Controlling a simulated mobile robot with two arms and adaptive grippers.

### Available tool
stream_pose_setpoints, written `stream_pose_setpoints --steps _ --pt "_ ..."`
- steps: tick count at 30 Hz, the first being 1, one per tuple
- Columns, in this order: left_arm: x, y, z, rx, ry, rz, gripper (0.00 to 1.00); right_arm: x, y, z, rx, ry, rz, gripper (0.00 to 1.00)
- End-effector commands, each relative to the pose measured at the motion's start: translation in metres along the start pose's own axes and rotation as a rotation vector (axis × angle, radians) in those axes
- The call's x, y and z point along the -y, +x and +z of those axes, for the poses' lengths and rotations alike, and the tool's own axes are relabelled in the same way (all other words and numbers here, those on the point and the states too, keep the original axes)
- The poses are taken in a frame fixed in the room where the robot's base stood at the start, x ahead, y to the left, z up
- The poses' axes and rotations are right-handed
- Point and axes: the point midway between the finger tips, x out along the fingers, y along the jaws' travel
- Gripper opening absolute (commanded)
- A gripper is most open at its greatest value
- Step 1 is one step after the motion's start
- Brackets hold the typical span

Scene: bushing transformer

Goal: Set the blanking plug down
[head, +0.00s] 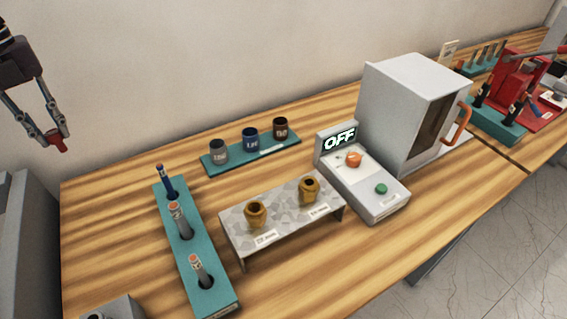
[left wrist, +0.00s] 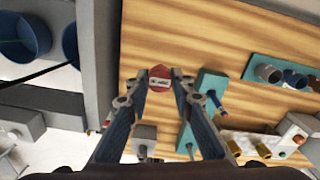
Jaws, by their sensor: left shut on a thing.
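The blanking plug (head: 56,142) is a small red piece between the fingertips of my left gripper (head: 48,139). It hangs in the air near the wall, left of the wooden bench. My right gripper is not in view.
A teal rack (head: 222,287) with upright tools, a teal tray (head: 216,167) with three cups and a stone-topped stand (head: 243,240) with two brass parts are on the bench (head: 110,195). A switch box (head: 381,207) reads OFF beside a white cabinet (head: 397,97). The bench's back left is bare.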

Motion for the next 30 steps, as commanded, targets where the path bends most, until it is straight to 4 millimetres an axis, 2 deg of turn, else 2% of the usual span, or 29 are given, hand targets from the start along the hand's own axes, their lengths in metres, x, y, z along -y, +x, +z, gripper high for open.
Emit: stream_pose_setpoints --steps 1,4,8,11,22,30 --pt "-0.002 0.002 0.001 0.0 0.0 0.0 0.09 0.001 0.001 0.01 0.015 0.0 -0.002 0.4" --pt "-0.002 0.002 0.002 0.0 0.001 0.0 0.09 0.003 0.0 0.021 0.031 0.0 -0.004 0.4" --pt "-0.002 0.002 0.002 -0.001 0.002 0.001 0.09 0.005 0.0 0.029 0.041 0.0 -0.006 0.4" --pt "-0.002 0.012 0.001 -0.004 0.002 0.002 0.09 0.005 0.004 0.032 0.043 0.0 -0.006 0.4" --pt "-0.002 0.095 0.0 -0.006 0.003 0.003 0.09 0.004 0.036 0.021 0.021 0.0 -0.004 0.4" --pt "-0.003 0.147 0.0 -0.003 0.002 0.003 0.09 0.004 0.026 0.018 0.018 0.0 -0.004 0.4"
